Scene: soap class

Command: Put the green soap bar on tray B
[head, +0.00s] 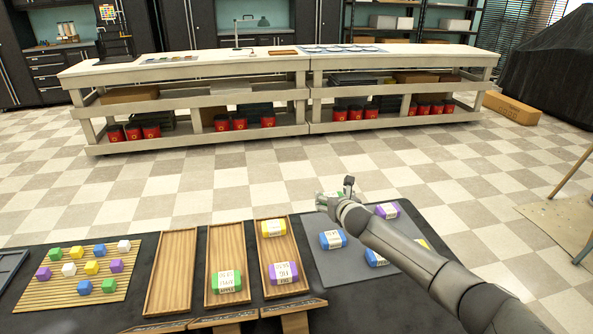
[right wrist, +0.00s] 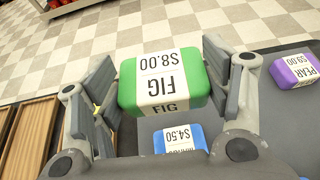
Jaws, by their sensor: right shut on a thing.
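My right gripper (head: 337,197) is shut on a green soap bar (right wrist: 192,88) with a white label reading FIG and $8.00. It holds the bar above the far edge of the grey mat, as the right wrist view shows. Three wooden trays stand side by side in the head view. The left tray (head: 172,270) is empty. The middle tray (head: 222,250) holds another green soap bar (head: 227,281). The right tray (head: 281,250) holds a yellow bar (head: 273,228) and a purple bar (head: 283,273). I cannot read any tray letter. My left gripper is not in view.
On the grey mat (head: 315,250) lie blue bars (head: 333,239), a purple bar (head: 387,211) and a partly hidden yellow one. My right arm covers part of the mat. A slatted board (head: 60,292) with coloured cubes lies at left. A long bench (head: 290,62) stands beyond open floor.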

